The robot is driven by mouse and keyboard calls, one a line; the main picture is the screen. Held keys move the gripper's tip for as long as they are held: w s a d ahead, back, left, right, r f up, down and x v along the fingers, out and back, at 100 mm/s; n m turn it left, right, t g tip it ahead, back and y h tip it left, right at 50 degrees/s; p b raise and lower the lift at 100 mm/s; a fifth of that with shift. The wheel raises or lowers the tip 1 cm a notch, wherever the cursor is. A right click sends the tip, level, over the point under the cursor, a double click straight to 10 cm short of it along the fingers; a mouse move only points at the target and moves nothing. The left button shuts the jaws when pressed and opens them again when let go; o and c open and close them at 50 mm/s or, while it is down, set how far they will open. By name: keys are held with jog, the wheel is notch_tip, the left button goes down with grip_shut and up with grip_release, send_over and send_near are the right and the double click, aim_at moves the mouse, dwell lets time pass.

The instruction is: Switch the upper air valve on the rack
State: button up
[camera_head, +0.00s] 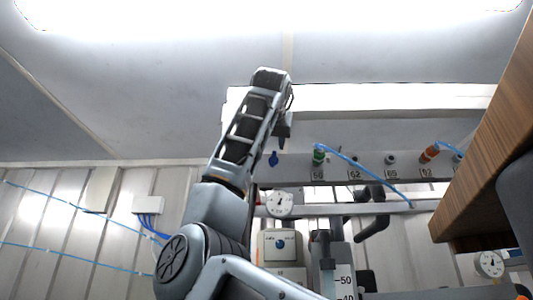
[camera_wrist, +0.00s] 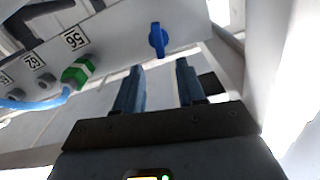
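A small blue valve handle (camera_wrist: 158,40) sticks out of the pale rack panel in the wrist view. It lies just beyond my fingertips, roughly in line with the gap between them. In the head view the blue valve (camera_head: 273,159) is at the left end of the rack's row of fittings. My gripper (camera_wrist: 160,72) is open, its two dark fingers apart with nothing between them. In the head view my gripper (camera_head: 283,135) is seen from behind at the end of the raised arm, just above and right of the valve; its fingers are hard to make out.
A green connector (camera_wrist: 77,72) with a blue hose sits left of the valve, beside numbered labels and grey fittings. An orange connector (camera_head: 429,153) is further right. A gauge (camera_head: 280,204) hangs below. A wooden cabinet (camera_head: 490,150) overhangs at the right.

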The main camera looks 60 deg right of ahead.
aim_at(274, 154)
jog(key=p+x, duration=0.1)
jog(key=x, duration=0.4)
jog(key=shift+r+p, duration=0.1)
jog(key=shift+p, duration=0.2)
jog(key=shift+w+d, duration=0.25)
jog(key=shift+d, duration=0.4)
jog(key=shift+c, duration=0.4)
jog(key=c, duration=0.6)
